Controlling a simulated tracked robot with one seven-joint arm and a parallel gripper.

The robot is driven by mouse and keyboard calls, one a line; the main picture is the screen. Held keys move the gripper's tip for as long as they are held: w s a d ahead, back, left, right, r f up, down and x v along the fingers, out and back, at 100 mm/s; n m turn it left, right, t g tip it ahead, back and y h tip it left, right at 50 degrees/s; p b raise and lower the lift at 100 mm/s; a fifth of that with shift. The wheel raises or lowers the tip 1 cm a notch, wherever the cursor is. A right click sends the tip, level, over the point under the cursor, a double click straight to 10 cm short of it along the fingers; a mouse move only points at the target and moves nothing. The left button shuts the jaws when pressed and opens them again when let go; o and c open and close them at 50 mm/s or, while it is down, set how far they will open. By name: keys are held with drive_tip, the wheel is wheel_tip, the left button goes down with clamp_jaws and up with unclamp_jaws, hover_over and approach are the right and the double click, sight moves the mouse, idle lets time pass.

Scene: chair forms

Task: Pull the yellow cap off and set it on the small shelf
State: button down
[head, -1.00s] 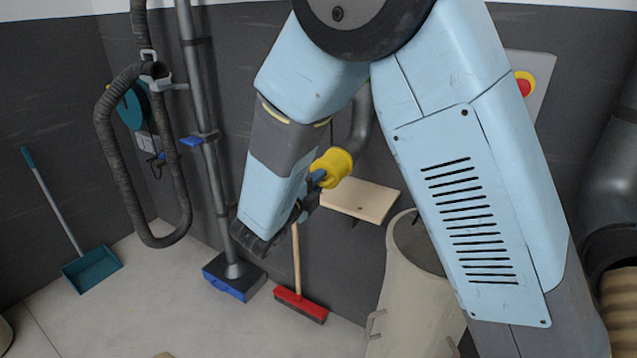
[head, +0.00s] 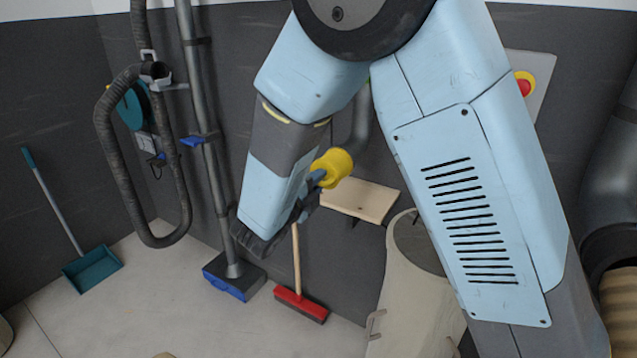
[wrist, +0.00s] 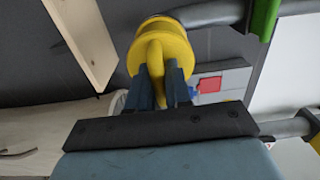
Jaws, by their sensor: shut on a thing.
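The yellow cap (head: 334,168) is a round cap with a grip tab, seen in front of the lower end of a grey pipe (head: 361,122). In the wrist view the cap (wrist: 163,52) is at the top middle, and its tab sits between my two fingers. My gripper (wrist: 162,85) is shut on the cap's tab. Whether the cap is still on the pipe end is hard to tell. The small wooden shelf (head: 372,201) is fixed to the dark wall, right of and a little below the cap. It also shows in the wrist view (wrist: 78,38); its visible top is bare.
A pale bin (head: 405,300) stands below the shelf, to the right. A red broom (head: 301,304) and a blue floor nozzle (head: 231,284) are on the floor below my arm. A green handle (wrist: 264,18) is near the pipe at upper right.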

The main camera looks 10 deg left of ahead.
drive_tip(key=shift+s+a, duration=0.1)
drive_tip(key=shift+s, duration=0.05)
drive_tip(key=v, duration=0.8)
idle(2.0)
drive_tip(key=shift+s, duration=0.2)
drive_tip(key=v, duration=0.5)
idle(0.7)
drive_tip(key=shift+w, duration=0.1)
drive_tip(key=w+d+f, duration=0.4)
drive_tip(key=w+f, duration=0.6)
drive_tip(key=f, duration=0.2)
drive_tip(key=shift+f+x, duration=0.2)
drive_tip(key=shift+x, duration=3.2)
drive_tip(key=shift+f+x, duration=0.2)
drive_tip(key=shift+x, duration=3.15)
drive_tip(key=shift+f+x, duration=0.2)
drive_tip(key=shift+x, duration=3.2)
